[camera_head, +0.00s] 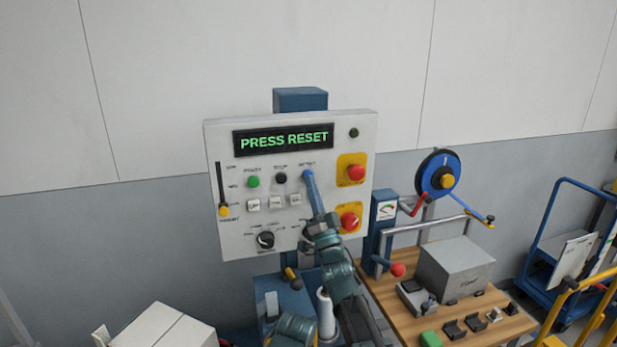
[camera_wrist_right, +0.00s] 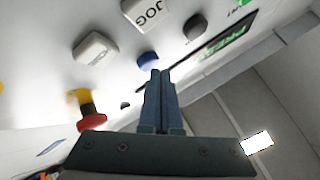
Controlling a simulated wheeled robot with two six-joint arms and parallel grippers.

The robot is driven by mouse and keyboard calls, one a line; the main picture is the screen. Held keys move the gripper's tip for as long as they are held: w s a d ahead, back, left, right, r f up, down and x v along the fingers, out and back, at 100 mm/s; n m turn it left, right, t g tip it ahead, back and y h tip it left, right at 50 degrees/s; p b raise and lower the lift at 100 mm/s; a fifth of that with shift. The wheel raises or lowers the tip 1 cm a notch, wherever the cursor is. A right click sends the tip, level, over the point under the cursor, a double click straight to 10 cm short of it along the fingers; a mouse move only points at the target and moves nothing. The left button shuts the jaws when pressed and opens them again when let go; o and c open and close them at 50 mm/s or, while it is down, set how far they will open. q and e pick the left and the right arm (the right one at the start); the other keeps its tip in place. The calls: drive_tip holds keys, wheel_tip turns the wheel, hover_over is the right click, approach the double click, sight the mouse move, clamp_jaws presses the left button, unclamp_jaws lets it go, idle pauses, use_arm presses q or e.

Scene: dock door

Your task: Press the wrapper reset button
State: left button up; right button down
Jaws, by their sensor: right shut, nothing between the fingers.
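The white wrapper control panel (camera_head: 228,148) faces me, and its display (camera_head: 284,140) reads "PRESS RESET" in green letters. In the right wrist view a round blue button (camera_wrist_right: 148,60) sits just beyond the fingertips of my right gripper (camera_wrist_right: 156,74). My right gripper (camera_head: 308,177) is shut and empty, its narrow blue fingers pointing at the panel. In the head view the fingertips cover the place of the blue button, under a small label too blurred to read. I cannot tell whether they touch it. My left gripper is not in view.
Beside the blue button are a black button (camera_head: 280,178) and a green button (camera_head: 253,182), with white keys (camera_head: 253,205) below. Red mushroom buttons (camera_head: 355,172) (camera_head: 349,220) are to the right. A wooden bench (camera_head: 405,325) with a grey box (camera_head: 455,267) stands at right.

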drive_tip(key=shift+w+a, duration=0.15)
drive_tip(key=shift+w, duration=0.35)
idle(0.4)
drive_tip(key=shift+s, duration=0.15)
drive_tip(key=shift+s+d, duration=0.25)
drive_tip(key=shift+s, duration=0.5)
drive_tip(key=s, duration=0.1)
drive_tip(key=s+d, duration=0.1)
drive_tip(key=s, duration=0.2)
drive_tip(key=shift+s+d, duration=0.3)
drive_tip(key=shift+s, duration=0.05)
idle(0.7)
